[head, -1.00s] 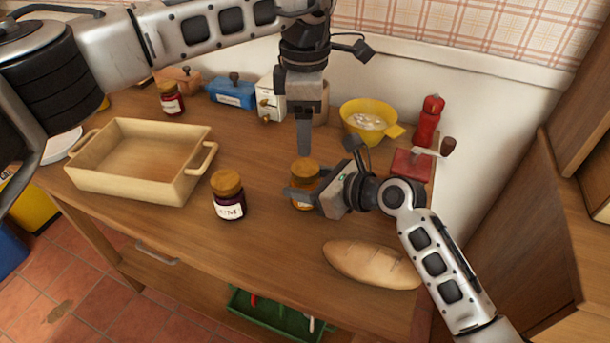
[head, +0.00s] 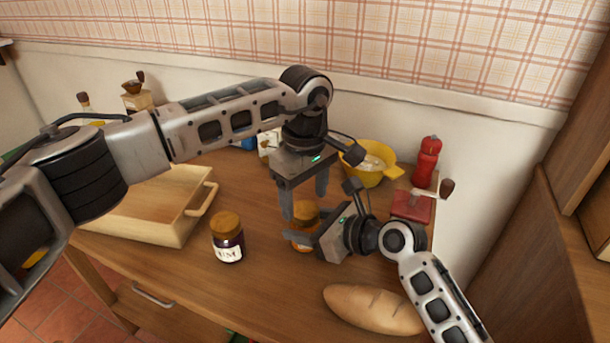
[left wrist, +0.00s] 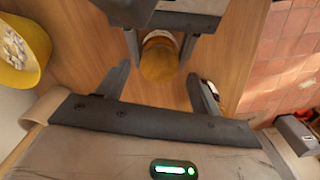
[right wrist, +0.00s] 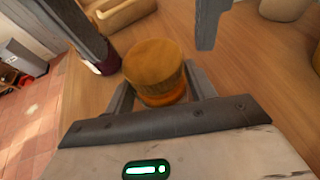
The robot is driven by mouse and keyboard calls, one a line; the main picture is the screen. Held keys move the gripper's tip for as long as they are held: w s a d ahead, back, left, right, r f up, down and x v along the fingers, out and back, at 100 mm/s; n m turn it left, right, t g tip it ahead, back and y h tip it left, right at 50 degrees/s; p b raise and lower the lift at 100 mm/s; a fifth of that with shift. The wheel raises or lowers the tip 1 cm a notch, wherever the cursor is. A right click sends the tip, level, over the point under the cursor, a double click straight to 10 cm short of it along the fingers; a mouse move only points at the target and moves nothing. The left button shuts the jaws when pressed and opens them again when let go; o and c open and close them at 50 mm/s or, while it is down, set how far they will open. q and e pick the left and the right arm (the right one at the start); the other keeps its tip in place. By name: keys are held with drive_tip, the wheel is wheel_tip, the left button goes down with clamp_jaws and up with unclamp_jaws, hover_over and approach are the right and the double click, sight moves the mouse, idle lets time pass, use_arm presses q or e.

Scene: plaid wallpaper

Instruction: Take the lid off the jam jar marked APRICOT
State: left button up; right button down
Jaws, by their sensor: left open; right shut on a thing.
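A jar with orange contents (right wrist: 163,98) and a brown lid (right wrist: 153,66) stands on the table; its label cannot be read. In the head view its lid (head: 305,212) shows between the grippers. My right gripper (head: 318,242) is shut on this jar's body from the side. My left gripper (head: 305,201) is open, pointing down above the jar, its fingers apart on either side of the lid and not touching it. The left wrist view shows the lid (left wrist: 161,58) between and beyond the left fingertips.
A cream baking dish (head: 165,232) lies left on the table. A loaf (head: 372,309) lies near the front right.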

use_arm(q)
drive_tip(key=shift+f, duration=1.05)
drive_tip(key=c, duration=1)
drive_tip(key=shift+c, duration=0.2)
drive_tip(key=n, duration=0.4)
drive_tip(key=shift+n, duration=0.3)
drive_tip(key=n, duration=0.4)
drive_tip(key=shift+n, duration=0.4)
drive_tip(key=n, duration=1.3)
drive_tip(key=shift+r+n, duration=0.1)
drive_tip(key=shift+n, duration=0.3)
